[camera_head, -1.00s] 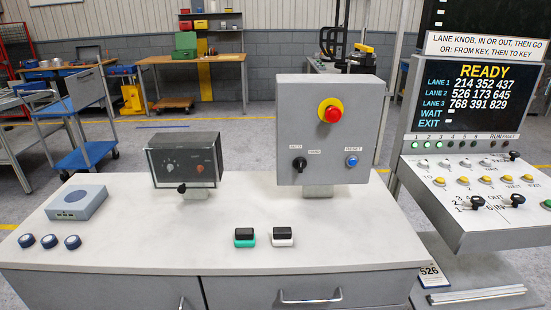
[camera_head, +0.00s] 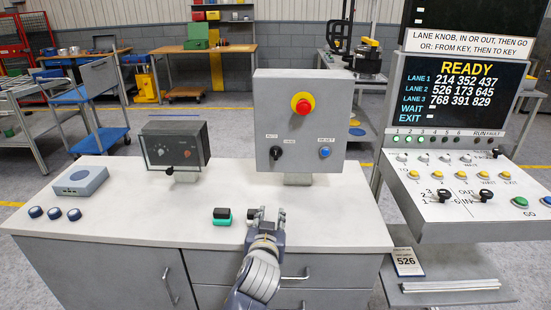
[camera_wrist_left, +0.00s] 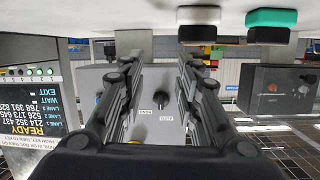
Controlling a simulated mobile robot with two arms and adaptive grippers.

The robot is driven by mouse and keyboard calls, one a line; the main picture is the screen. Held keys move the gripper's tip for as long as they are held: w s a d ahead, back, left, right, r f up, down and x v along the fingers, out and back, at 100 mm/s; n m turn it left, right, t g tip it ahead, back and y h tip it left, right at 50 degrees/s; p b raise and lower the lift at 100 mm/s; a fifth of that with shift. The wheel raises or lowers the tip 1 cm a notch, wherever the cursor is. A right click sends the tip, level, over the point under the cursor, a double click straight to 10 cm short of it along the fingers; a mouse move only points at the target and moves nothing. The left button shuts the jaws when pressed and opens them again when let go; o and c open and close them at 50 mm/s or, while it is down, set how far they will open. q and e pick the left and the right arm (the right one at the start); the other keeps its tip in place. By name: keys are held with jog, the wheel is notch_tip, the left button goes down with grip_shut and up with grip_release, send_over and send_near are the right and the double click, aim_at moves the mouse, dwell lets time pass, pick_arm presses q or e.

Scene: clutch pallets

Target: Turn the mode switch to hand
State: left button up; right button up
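The mode switch (camera_head: 275,152) is a black knob on the left of the grey upright control box (camera_head: 262,100). Small AUTO and HAND labels sit above it; which one it points to is too small to tell. My left gripper (camera_head: 266,211) is over the bench top, in front of and below the box, apart from the switch. In the left wrist view, which is upside down, the gripper (camera_wrist_left: 158,75) is open and empty. The knob (camera_wrist_left: 162,98) shows between its fingers, beyond them. My right gripper is out of view.
A red emergency button (camera_head: 302,104) and a blue reset button (camera_head: 324,152) are on the box. A green-based black block (camera_head: 222,216) lies left of my gripper. A dark meter box (camera_head: 174,144) stands left. A lane console (camera_head: 450,180) stands right.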

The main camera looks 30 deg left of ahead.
aim_at(276, 156)
pick_arm(q)
jog(key=w+a+r+n+t+y, duration=0.25)
jog(key=w+r, duration=0.35)
jog(key=r, duration=0.3)
jog(key=shift+m, duration=0.45)
jog(key=x, duration=0.3)
jog(key=p+x, duration=0.1)
jog(key=x, duration=0.2)
jog(key=p+x, duration=0.1)
jog(key=x, duration=0.3)
jog(key=shift+a+f, duration=0.1)
jog(key=shift+f, duration=0.25)
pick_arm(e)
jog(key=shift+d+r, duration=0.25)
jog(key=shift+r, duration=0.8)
pick_arm(q)
jog(key=c, duration=0.6)
grip_shut()
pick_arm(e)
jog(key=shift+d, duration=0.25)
